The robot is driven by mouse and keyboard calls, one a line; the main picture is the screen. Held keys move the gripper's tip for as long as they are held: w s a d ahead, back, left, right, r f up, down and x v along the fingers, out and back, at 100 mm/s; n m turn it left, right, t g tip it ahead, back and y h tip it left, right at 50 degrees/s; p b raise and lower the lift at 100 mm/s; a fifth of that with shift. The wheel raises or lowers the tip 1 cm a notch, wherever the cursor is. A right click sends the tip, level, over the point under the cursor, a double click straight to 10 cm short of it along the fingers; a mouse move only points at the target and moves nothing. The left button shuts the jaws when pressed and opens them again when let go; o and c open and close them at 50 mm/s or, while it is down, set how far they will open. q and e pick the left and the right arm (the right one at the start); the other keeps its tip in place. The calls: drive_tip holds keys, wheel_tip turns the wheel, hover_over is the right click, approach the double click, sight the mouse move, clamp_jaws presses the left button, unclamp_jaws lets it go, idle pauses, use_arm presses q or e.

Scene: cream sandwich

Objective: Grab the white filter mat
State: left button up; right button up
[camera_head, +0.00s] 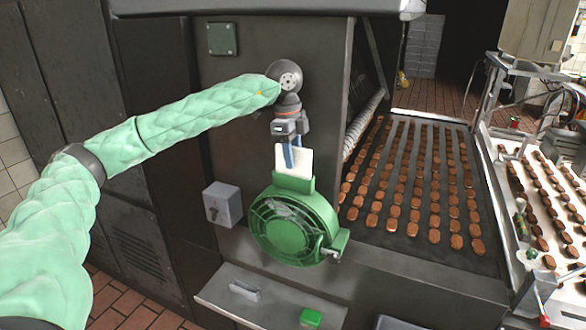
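The white filter mat (305,161) stands upright, its lower part hidden in the green holder on top of the round green fan housing (294,225). The housing is mounted on the front of the dark machine. My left gripper (289,163) comes down from above, with its blue fingers overlapping the upper part of the mat. I cannot tell whether the fingers are closed on it or only beside it. My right gripper is not in view.
A grey box (222,204) sits left of the housing. A metal ledge (270,304) with a handle and a green block (311,318) is below. A conveyor (400,243) with rows of brown biscuits runs at the right, beside a second white conveyor (505,215).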

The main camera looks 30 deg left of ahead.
use_arm(q)
drive_tip(key=shift+f, duration=0.1)
drive_tip(key=shift+c, duration=0.3)
clamp_jaws()
